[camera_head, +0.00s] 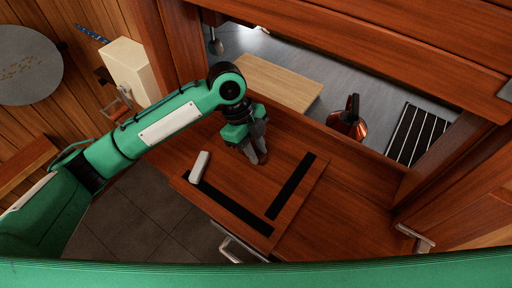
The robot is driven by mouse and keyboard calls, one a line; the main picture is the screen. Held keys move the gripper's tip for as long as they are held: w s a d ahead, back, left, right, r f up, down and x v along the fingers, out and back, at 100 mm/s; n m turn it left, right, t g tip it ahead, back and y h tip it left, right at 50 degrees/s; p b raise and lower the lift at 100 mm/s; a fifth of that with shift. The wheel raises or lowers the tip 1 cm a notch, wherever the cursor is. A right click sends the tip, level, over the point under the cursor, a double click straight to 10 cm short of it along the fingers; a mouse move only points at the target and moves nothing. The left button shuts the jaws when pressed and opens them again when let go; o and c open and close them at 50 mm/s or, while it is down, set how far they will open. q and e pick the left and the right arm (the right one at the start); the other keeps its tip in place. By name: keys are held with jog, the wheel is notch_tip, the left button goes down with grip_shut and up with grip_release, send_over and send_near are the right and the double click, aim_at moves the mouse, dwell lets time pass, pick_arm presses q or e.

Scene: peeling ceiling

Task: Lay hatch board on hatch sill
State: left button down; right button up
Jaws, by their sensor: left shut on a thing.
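A reddish-brown wooden board with two black strips, which I take for the hatch board (243,193), lies flat or nearly flat over the wooden ledge, likely the hatch sill (352,203). Its near corner juts out over the floor. My left gripper (259,158) reaches down at the far part of the board, its dark fingers close together and shut on it; the grip itself is partly hidden. Whether the board rests fully on the sill I cannot tell. My right gripper is not in view.
A small white block (199,167) is at the board's left. Beyond the ledge, a grey counter holds a pale wooden board (268,84), a copper-coloured vessel (347,122) and a black slatted rack (418,135). A round grey tabletop (26,66) stands far left.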

pick_arm(q)
jog(key=shift+f, duration=0.25)
dwell(0.3)
jog(key=c, duration=1.1)
grip_release()
jog(key=shift+s, duration=0.1)
jog(key=shift+f, duration=0.1)
jog(key=b+v, duration=0.4)
jog(key=v, duration=0.8)
jog(key=shift+d+b, duration=0.15)
jog(key=shift+b, duration=0.25)
jog(key=shift+s, duration=0.1)
